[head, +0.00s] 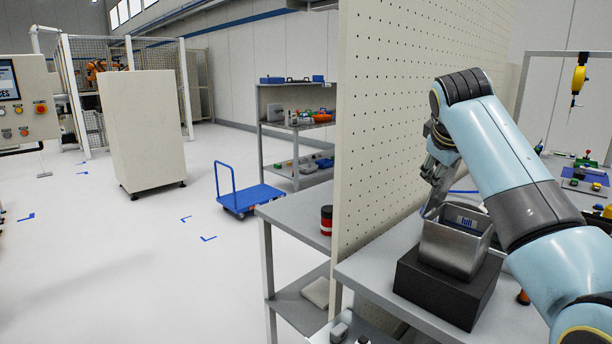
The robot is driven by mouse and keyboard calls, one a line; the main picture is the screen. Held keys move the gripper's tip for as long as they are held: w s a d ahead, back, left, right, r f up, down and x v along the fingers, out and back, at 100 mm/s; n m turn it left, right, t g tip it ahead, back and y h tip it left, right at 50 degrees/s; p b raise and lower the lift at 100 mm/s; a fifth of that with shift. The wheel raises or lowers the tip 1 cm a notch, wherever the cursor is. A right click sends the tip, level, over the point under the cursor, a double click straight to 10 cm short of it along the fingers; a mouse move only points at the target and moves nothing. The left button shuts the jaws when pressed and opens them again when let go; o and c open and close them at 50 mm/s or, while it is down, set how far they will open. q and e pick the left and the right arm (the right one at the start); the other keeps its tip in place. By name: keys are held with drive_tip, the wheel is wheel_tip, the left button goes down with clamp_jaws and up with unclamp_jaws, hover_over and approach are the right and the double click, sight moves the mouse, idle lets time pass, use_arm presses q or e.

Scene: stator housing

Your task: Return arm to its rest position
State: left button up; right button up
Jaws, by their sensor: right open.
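My right arm comes in from the right edge and bends down at the wrist. My right gripper (432,190) hangs over the back left edge of a grey metal bin (452,248). Its fingers are open and partly hidden by my wrist and the bin's rim. I cannot tell whether they touch the bin. My left gripper is not in view.
A tall perforated panel (420,100) stands close left of my right arm. Left of it are a side table (292,216) with a red and black can (326,220), a shelf (268,110) and a blue cart (250,197). The floor at left is largely clear.

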drive_tip(key=s+f+m+g+y, duration=0.1)
drive_tip(key=s+f, duration=0.7)
drive_tip(key=s, duration=0.3)
drive_tip(key=s+f+m+g+y, duration=0.1)
drive_tip(key=s+f+m, duration=0.1)
drive_tip(key=s+f, duration=0.8)
drive_tip(key=s+a+m+g+y, duration=0.1)
drive_tip(key=s+a, duration=0.1)
drive_tip(key=s, duration=1)
drive_tip(key=s+a+g, duration=0.2)
drive_tip(key=s, duration=1)
drive_tip(key=s+d+f+g+b, duration=0.2)
drive_tip(key=f+b, duration=0.7)
drive_tip(key=f, duration=2.8)
drive_tip(key=s+d+f+m+b, duration=0.1)
drive_tip(key=s+f+b, duration=0.5)
drive_tip(key=s+f, duration=1.2)
wheel_tip(320, 180, down, 3)
drive_tip(key=shift+d+b, duration=0.4)
drive_tip(key=shift+d, duration=0.05)
drive_tip(key=shift+c, duration=0.2)
